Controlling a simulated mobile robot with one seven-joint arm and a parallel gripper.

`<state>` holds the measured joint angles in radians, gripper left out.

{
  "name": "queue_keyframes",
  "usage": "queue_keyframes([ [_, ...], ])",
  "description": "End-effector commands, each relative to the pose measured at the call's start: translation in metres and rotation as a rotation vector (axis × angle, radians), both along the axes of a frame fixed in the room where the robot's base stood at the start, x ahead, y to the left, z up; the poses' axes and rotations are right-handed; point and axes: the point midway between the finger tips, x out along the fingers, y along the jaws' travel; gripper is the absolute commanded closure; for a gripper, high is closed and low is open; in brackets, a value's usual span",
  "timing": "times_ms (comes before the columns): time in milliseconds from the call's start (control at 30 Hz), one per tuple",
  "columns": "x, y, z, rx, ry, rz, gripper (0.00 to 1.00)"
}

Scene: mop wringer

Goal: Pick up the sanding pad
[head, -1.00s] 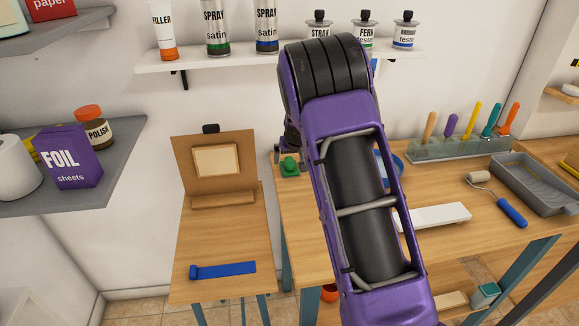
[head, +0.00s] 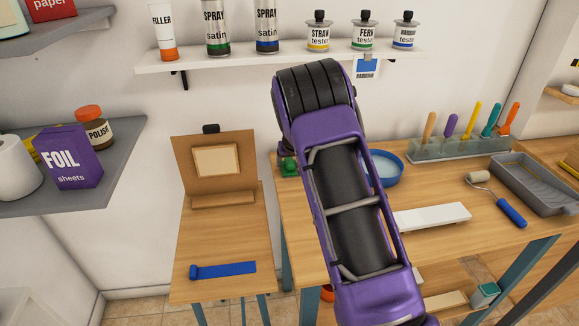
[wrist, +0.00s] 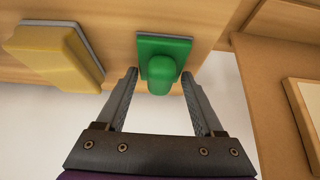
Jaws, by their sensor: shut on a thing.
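The sanding pad is a green block with a rounded knob and a thin grey underside (wrist: 163,48). In the wrist view it lies between the two fingertips of my gripper (wrist: 160,75). In the head view the green pad (head: 289,167) shows at the back left corner of the wooden workbench (head: 300,215), partly hidden by my arm. My gripper is mostly hidden there. I cannot tell whether the pad touches the bench top.
A yellow block (wrist: 55,50) with a grey layer lies left of the pad in the wrist view. A blue bowl (head: 388,178) and a white board (head: 432,217) are right of my arm. A small wooden table (head: 225,235) stands left of the bench, across a gap.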

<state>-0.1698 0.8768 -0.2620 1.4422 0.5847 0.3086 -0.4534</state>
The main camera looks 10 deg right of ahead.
Motion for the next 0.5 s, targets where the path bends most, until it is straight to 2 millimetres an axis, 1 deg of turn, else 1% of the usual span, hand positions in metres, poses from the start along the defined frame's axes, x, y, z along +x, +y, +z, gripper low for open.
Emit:
queue_keyframes([
  [33, 0.0, 0.0, 0.0, 0.0, 0.0, 0.0, 0.74],
  [100, 0.0, 0.0, 0.0, 0.0, 0.0, 0.0, 0.86],
  [367, 0.0, 0.0, 0.003, 0.0, -0.002, 0.0, 0.87],
  [467, 0.001, 0.0, 0.015, -0.001, -0.003, 0.001, 0.87],
  [500, 0.001, 0.0, 0.021, -0.001, -0.004, 0.001, 0.87],
])
